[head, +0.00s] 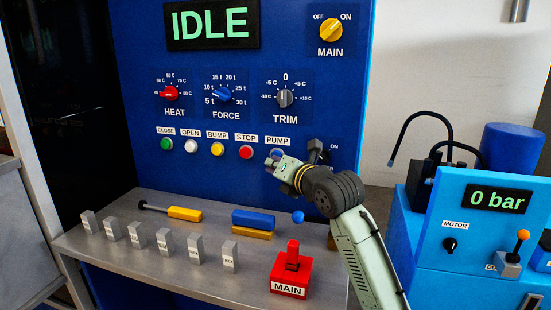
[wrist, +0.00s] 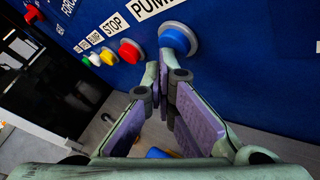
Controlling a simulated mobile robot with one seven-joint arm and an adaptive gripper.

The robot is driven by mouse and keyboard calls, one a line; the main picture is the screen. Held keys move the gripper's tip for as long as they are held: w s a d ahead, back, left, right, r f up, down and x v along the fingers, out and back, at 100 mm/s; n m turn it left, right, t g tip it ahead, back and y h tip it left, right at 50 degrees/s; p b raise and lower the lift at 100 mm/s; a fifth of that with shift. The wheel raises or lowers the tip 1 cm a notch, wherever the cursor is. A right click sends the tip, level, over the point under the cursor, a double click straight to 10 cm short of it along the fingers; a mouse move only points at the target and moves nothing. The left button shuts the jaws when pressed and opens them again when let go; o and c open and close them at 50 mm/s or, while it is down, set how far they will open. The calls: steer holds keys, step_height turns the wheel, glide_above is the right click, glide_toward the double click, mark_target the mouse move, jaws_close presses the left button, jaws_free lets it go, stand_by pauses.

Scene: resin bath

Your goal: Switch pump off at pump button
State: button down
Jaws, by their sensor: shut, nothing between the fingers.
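The pump button (head: 276,153) is a round blue button under the PUMP label on the blue control panel (head: 130,75). In the head view my gripper (head: 270,163) is right at it and partly covers it. The pump button (wrist: 176,38) shows clearly in the wrist view, with a pale ring around its base. My gripper (wrist: 160,62) is shut and empty, its fingertips just below the button's lower edge in the picture. I cannot tell whether they touch it. No lamp or sign in view shows the pump's state.
The red STOP button (head: 246,152) is left of the pump button, with yellow, white and green buttons beyond. The display (head: 212,23) reads IDLE. A grey shelf (head: 150,225) below carries several small blocks, tools and a red MAIN box (head: 290,273). A blue pump unit (head: 455,255) stands right.

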steer(key=shift+s+a+b, duration=0.2)
steer(key=shift+s+b, duration=0.2)
steer(key=shift+s, duration=0.4)
steer(key=shift+s+a+b, duration=0.25)
steer(key=shift+s+b, duration=0.05)
steer(key=shift+s, duration=0.5)
steer(key=shift+s+a+b, duration=0.3)
steer(key=shift+s, duration=0.45)
steer(key=shift+s+a+b, duration=0.25)
steer(key=shift+s+b, duration=0.05)
steer(key=shift+s, duration=0.5)
